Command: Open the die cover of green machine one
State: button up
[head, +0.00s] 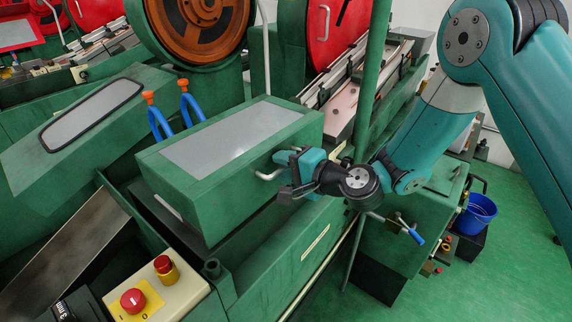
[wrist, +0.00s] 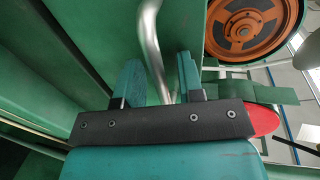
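The die cover (head: 190,195) is a green box with a grey panel on top, in the middle of the head view. It sits low on the green machine (head: 290,250). A bent silver handle (head: 266,176) sticks out of its right side. My gripper (head: 286,172) is at this handle, beside the cover. In the wrist view the handle (wrist: 154,45) runs between the two teal fingers of my gripper (wrist: 160,75). The fingers stand apart, with narrow gaps beside the bar, so the gripper looks open around it. The fingertips are partly hidden in the head view.
A control box with red buttons (head: 133,300) stands at the front left. Blue prongs with orange caps (head: 190,102) stand behind the cover. An orange-brown flywheel (head: 200,20) is at the back. A blue bucket (head: 477,214) stands at the right, beside open green floor (head: 500,285).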

grip_shut()
jog(key=r+p, duration=0.2)
jog(key=p, duration=0.1)
notch_tip(320, 180, up, 7)
jog(key=g+h+p, duration=0.2)
jog(key=p, duration=1.1)
jog(key=shift+w+a, duration=0.1)
jog(key=w+a+r+p, duration=0.1)
jog(key=a+r+p, duration=0.1)
jog(key=r, duration=0.3)
jog(key=w+a+r+p, duration=0.2)
jog(key=r+p, duration=0.1)
jog(key=r, duration=0.2)
jog(key=shift+w+a+r+p, duration=0.25)
jog(key=shift+a+r+p, duration=0.05)
jog(key=shift+r+p, duration=0.1)
